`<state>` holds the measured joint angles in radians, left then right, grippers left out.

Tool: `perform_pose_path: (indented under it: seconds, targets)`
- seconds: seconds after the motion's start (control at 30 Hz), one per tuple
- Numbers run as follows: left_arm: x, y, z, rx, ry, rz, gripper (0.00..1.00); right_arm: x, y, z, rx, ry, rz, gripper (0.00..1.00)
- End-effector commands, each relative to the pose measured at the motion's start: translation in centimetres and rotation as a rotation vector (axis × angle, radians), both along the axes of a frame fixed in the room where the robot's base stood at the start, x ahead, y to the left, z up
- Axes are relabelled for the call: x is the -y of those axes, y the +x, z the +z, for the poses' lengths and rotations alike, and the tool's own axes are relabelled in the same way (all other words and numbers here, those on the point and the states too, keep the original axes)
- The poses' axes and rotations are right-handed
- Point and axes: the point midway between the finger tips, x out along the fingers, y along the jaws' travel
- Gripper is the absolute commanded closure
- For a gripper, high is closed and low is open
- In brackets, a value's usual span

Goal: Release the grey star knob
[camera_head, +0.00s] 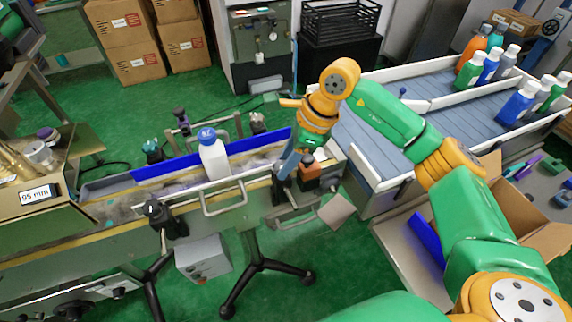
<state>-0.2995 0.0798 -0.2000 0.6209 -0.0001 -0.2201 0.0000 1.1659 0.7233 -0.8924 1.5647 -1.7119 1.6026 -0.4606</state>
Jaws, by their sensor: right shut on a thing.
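My right gripper (284,168) reaches down from the upper right to the near side rail of the conveyor. Its fingers are shut at the dark rail clamp (284,191), where the grey star knob sits. The fingers and the small size hide most of the knob, so its shape does not show clearly. A similar clamp with a dark knob (152,208) stands farther left on the same rail. My left gripper is not in view.
A white bottle with a blue cap (213,157) stands on the conveyor, left of the gripper. A blue guide strip (175,165) runs behind it. An orange block (309,174) is just right of the fingers. Coloured bottles (515,104) stand on the lanes at right.

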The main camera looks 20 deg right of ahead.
Motion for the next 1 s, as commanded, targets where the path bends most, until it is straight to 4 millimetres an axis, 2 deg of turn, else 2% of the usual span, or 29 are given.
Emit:
perform_pose_path:
  seconds: [0.5,1.0]
  targets:
    - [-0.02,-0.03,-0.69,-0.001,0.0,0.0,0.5,0.03,0.42,0.12,0.004,0.001,0.356,1.0]
    - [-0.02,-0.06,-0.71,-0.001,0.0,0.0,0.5,0.04,0.47,0.11,0.003,0.0,0.448,1.0]
